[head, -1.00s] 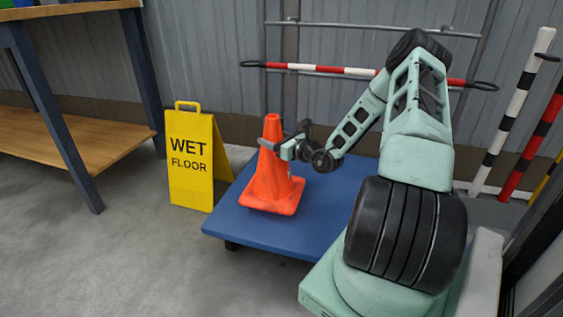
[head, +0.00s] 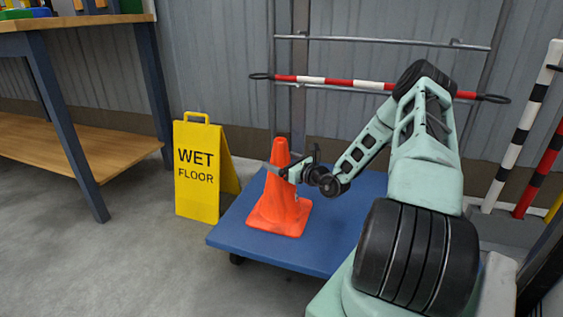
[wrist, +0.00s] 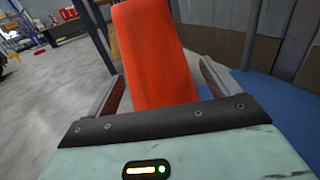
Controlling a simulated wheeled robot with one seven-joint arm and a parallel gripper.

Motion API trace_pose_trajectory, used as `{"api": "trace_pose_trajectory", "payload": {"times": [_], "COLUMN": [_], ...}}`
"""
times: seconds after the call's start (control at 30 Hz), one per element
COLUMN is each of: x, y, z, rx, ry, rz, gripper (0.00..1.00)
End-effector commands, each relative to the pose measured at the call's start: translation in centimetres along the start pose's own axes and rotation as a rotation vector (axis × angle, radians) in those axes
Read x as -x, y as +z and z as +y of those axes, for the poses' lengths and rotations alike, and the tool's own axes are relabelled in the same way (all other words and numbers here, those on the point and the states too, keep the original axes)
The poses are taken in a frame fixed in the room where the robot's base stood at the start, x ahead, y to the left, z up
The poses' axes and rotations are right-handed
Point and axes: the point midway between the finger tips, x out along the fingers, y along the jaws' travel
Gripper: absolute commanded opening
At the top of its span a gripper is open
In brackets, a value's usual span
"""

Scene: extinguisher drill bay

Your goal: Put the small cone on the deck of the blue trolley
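The small orange cone (head: 274,207) stands upright on the deck of the blue trolley (head: 305,252), near its left side. My gripper (head: 277,172) is at the cone's upper part, reaching in from the right. In the wrist view, the cone (wrist: 155,55) rises between the two fingers of my gripper (wrist: 162,92). The fingers are spread, with narrow gaps showing beside the cone, so the gripper looks open around it. Blue deck (wrist: 262,100) shows at the right of the wrist view. The cone's lower part is hidden there by the gripper body.
A yellow wet-floor sign (head: 197,175) stands just left of the trolley. A workbench (head: 75,150) is at the far left. A red-and-white bar (head: 345,83) runs along the back wall. Striped posts (head: 522,125) stand at the right. Floor at the front left is clear.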

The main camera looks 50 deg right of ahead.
Motion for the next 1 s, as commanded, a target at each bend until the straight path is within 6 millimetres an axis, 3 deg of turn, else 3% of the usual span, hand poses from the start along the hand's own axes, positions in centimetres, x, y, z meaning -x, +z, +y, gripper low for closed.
{"api": "trace_pose_trajectory", "payload": {"times": [0.17,0.27,0.7,1.0], "x": [0.0,1.0,9.6,12.0], "y": [0.3,0.5,0.6,0.3], "z": [0.0,-0.1,0.0,0.0], "rx": [0.001,-0.001,-0.003,0.0], "ry": [0.0,-0.002,-0.003,0.0], "rz": [-0.001,0.002,0.002,0.0], "gripper": [0.88,0.88,0.88,0.88]}}
